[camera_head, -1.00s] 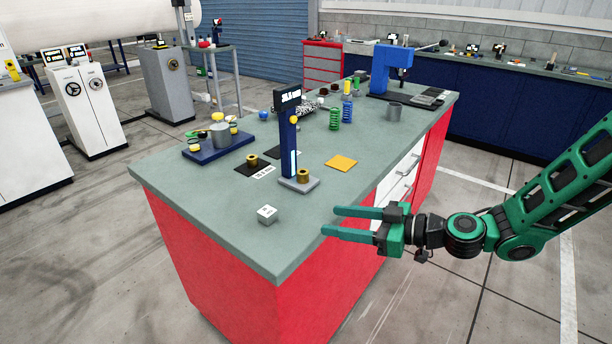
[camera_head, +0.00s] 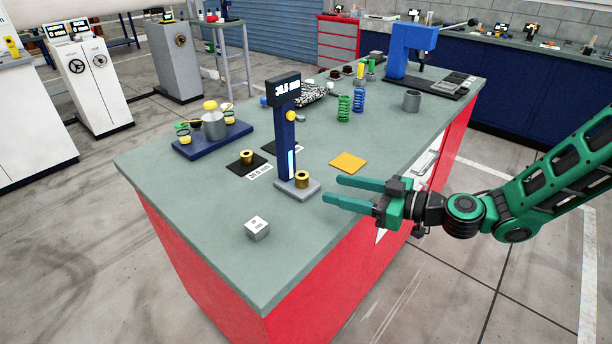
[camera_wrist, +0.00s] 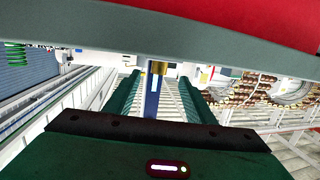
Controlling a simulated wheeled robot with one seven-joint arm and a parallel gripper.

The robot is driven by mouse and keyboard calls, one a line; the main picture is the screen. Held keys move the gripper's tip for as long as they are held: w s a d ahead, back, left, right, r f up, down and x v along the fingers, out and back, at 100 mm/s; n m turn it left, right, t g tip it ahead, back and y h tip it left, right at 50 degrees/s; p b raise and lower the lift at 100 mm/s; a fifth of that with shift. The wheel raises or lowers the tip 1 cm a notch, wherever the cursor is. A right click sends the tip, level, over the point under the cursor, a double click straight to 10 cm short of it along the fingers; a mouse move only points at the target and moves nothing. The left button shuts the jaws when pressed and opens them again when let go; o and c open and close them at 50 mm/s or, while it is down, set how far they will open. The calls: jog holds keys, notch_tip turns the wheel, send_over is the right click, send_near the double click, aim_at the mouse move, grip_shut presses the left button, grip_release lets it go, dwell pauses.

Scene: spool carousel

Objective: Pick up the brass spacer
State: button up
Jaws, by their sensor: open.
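One brass spacer (camera_head: 302,179) stands on the grey base of a blue height gauge (camera_head: 285,140) with a digital display. A second brass spacer (camera_head: 247,157) sits on a black mat left of the gauge. My gripper (camera_head: 331,189) is open and empty, its two green fingers pointing left towards the gauge, just right of its base and apart from the spacer. In the wrist view, a brass spacer (camera_wrist: 157,67) shows between my green fingers, farther off, with the blue gauge column beneath it in the picture. The fingers' exact height above the bench cannot be told.
The grey-green bench top (camera_head: 190,205) holds a small grey block (camera_head: 257,228) near the front, a yellow pad (camera_head: 348,162), a blue tray (camera_head: 195,146), springs (camera_head: 344,108), a grey cup (camera_head: 412,100) and a blue press (camera_head: 408,50). The front left of the bench is clear.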

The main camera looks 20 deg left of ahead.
aim_at(308, 179)
jog(key=x, duration=0.3)
jog(key=shift+w+a, duration=0.15)
jog(key=shift+a, duration=0.15)
jog(key=shift+r+x, duration=0.1)
jog(key=shift+x, duration=1.3)
jog(key=shift+r+x, duration=0.15)
jog(key=shift+x, duration=1.25)
grip_shut()
jog(key=shift+r, duration=0.2)
